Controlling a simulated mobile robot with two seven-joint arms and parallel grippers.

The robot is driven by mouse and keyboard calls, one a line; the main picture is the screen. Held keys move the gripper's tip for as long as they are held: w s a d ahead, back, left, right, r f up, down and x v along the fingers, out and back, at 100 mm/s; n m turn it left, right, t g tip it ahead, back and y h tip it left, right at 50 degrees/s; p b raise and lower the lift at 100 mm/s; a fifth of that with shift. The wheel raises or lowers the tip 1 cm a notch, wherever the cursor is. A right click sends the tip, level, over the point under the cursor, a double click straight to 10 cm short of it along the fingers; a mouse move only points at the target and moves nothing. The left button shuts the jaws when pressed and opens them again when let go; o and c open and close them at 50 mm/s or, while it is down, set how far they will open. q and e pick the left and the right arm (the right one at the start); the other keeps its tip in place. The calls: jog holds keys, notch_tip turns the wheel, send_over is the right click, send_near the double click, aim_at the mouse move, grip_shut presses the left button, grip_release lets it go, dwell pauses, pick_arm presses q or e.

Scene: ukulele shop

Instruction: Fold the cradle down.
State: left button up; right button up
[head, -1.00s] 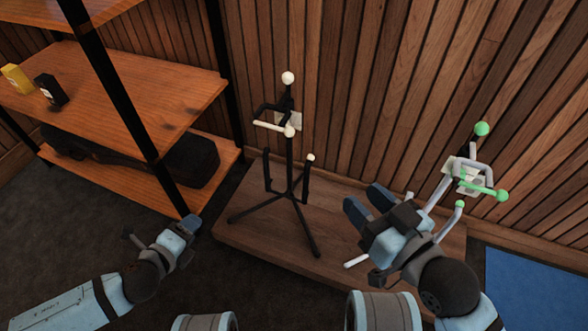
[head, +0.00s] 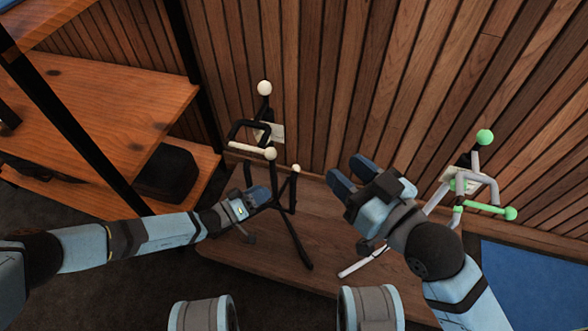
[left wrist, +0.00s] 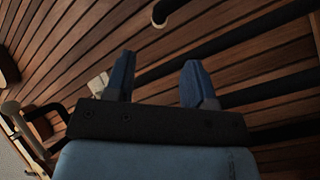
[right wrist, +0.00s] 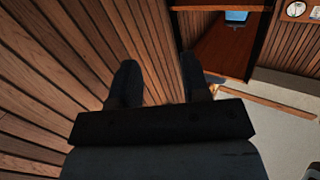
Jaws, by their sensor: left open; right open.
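A black stand (head: 285,226) with cream tips stands on the low wooden platform. Its upper yoke (head: 238,131) has a cream bar, and a cream knob (head: 264,88) tops the post. Lower down, a cradle prong with a cream tip (head: 295,168) points up. My left gripper (head: 262,194) is at the lower cradle, open, and overlaps part of it. In the left wrist view its fingers (left wrist: 160,80) are apart, with dark tubes (left wrist: 270,90) beside the right finger; contact is unclear. My right gripper (head: 352,178) is open and empty, right of the stand.
A pale stand with green tips (head: 484,137) stands at the right, partly behind my right arm. Wooden shelves (head: 110,115) with a black upright are at the left. A slatted wall (head: 340,80) closes the back. A blue mat (head: 530,285) lies at the right.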

aim_at(292, 174)
pick_arm(q)
jog(key=b+x, duration=0.4)
jog(key=x, duration=0.7)
jog(key=shift+d, duration=0.2)
jog(key=shift+w+d, duration=0.35)
jog(key=shift+d, duration=0.1)
pick_arm(e)
jog(key=shift+w+d+r+n+t+y, duration=0.1)
jog(key=shift+w+d+n+t+y, duration=0.25)
jog(key=shift+n, duration=0.4)
jog(key=shift+w+d+r+n+t+y, duration=0.15)
jog(key=shift+w+d+n+t, duration=0.2)
jog(key=shift+w+n, duration=0.3)
jog(key=shift+s, duration=0.1)
pick_arm(q)
grip_shut()
